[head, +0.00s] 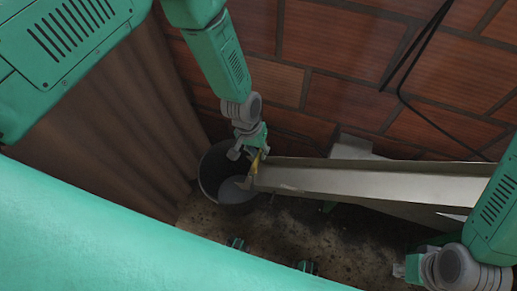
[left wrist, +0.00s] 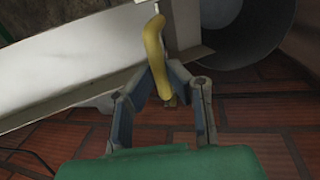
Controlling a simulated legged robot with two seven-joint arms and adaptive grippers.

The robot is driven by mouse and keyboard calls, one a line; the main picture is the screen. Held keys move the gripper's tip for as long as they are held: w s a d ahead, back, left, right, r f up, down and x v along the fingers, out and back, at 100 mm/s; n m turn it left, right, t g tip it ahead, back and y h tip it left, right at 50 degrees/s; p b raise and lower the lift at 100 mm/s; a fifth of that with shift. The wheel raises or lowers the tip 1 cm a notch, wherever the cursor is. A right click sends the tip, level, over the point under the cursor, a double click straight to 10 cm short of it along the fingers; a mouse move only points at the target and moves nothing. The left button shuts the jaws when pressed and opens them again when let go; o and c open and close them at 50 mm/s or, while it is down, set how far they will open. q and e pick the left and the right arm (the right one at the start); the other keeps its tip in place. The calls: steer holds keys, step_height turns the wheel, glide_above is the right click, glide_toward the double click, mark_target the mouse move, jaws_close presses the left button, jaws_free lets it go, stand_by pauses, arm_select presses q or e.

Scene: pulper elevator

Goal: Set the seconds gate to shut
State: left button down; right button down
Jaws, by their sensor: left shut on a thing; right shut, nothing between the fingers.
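A long pale metal chute (head: 370,184) runs from the right to a dark round bin (head: 210,172). A yellow handle (head: 254,166) is at the chute's left end, by the bin; it also shows in the left wrist view (left wrist: 154,45), with a thin pale rod at its top. A flat grey plate (left wrist: 186,24) lies behind the handle; I cannot tell whether it is the seconds gate or how far it is shut. My left gripper (head: 248,152) is shut on the yellow handle, with fingers on both sides. My right gripper (head: 400,269) is shut and empty at the lower right, below the chute.
A brick wall (head: 340,45) stands behind the chute, with a black cable (head: 404,85) hanging on it. A brown corrugated surface (head: 120,110) is at the left. The dirty floor (head: 330,240) below the chute looks mostly clear.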

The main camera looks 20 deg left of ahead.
arm_select(q)
step_height(320, 180, down, 2)
steer(key=shift+f+b, duration=0.1)
steer(key=shift+b, duration=0.3)
steer(key=c, duration=1.6)
jaws_free()
steer(key=shift+o, duration=0.2)
steer(key=shift+r, duration=0.2)
step_height(320, 180, up, 12)
steer(key=a, duration=0.2)
steer(key=shift+a+f, duration=0.2)
steer(key=shift+f, duration=0.05)
